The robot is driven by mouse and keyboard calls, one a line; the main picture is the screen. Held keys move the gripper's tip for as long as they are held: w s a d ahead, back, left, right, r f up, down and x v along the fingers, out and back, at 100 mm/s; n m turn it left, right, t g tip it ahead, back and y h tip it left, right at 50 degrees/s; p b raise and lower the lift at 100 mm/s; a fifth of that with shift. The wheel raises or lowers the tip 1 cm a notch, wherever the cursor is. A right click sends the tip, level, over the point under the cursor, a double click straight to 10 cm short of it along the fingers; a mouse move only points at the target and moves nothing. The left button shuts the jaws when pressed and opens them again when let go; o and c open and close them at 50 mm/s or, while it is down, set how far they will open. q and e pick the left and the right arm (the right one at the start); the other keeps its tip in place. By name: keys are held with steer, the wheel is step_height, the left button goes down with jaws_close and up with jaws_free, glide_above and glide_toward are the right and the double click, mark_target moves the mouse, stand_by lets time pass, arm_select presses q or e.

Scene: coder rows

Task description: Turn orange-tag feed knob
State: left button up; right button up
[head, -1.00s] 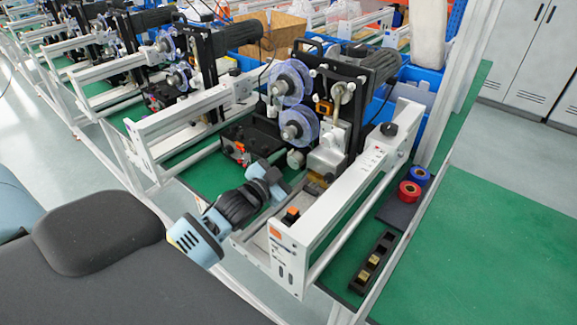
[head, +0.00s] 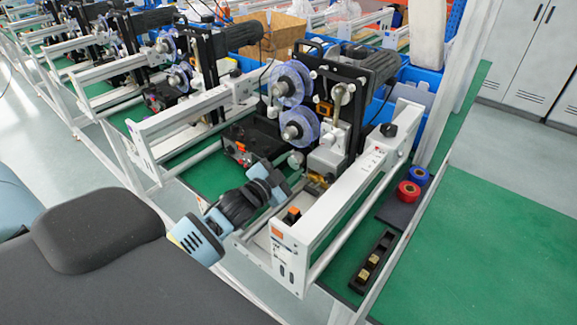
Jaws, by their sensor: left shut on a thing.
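The orange tag (head: 277,233) is on the front end of the white rail of the nearest coder (head: 345,205). My left gripper (head: 280,178) reaches in from the lower left, low in front of this coder. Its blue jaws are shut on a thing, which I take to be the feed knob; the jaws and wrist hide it. A round grey metal part (head: 296,158) shows just beyond the jaws. Two clear-blue spools (head: 291,82) are above it on the black plate. My right gripper is not in view.
A black knob (head: 388,130) stands on the rail's top. A red roll (head: 408,191), a blue roll (head: 419,176) and a black tray (head: 373,262) lie right of the coder. Similar coders (head: 185,75) line up at back left. The green bench (head: 490,240) at right is clear.

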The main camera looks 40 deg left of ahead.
arm_select(q)
steer(key=m, duration=0.5)
steer(key=shift+m+p, duration=0.3)
steer(key=shift+p, duration=0.1)
steer(key=m, duration=0.4)
steer(key=shift+a+m, duration=0.1)
steer(key=shift+m, duration=0.2)
steer(key=o, duration=1)
steer(key=shift+c, duration=0.2)
steer(key=shift+s, duration=0.15)
steer(key=s, duration=0.7)
steer(key=shift+s+a, duration=0.25)
steer(key=shift+a, duration=0.05)
